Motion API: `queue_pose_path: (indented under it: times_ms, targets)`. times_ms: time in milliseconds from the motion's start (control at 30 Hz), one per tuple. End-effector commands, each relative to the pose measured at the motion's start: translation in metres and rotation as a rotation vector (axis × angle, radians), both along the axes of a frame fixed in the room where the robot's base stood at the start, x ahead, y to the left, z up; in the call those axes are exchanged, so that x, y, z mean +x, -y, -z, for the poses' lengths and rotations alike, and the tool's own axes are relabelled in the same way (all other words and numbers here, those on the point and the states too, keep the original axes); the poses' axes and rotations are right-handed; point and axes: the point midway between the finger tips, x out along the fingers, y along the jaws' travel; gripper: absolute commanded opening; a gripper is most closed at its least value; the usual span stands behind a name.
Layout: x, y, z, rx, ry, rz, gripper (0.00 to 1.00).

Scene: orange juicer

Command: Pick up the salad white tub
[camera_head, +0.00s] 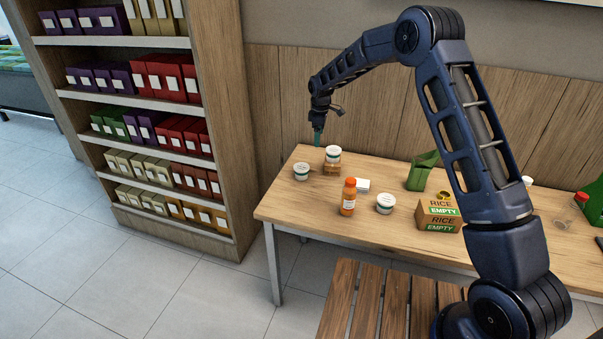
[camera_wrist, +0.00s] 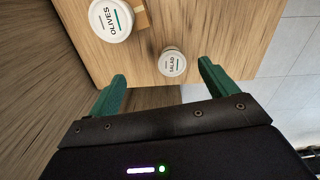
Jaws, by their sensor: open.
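The salad white tub (camera_wrist: 172,62) stands upright on the table, its lid marked SALAD, near the table edge in the wrist view. It appears to be the white tub at the table's left end (camera_head: 301,171) in the head view. My gripper (camera_wrist: 162,72) is open and empty, its two green fingers apart. In the wrist view the tub shows between and beyond the fingertips, with no contact seen. In the head view my gripper (camera_head: 318,138) hangs above the back left of the table.
A white OLIVES tub (camera_wrist: 110,20) sits on a brown box close beside the salad tub; it also shows in the head view (camera_head: 333,152). A wooden wall (camera_head: 390,110) runs behind the table.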

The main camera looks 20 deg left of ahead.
Motion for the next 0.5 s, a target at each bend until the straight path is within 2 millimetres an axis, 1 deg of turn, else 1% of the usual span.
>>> queue_pose_path:
  times_ms: [33, 100, 200, 333, 500]
  targets:
    - [-0.003, -0.016, 0.019, -0.006, -0.009, -0.035, 0.85]
    - [-0.007, -0.034, 0.039, -0.013, -0.015, -0.078, 0.85]
    - [-0.012, -0.053, 0.062, -0.02, -0.023, -0.129, 0.85]
    - [-0.017, -0.068, 0.08, -0.024, -0.028, -0.167, 0.85]
    - [-0.019, -0.073, 0.091, -0.025, -0.031, -0.182, 0.85]
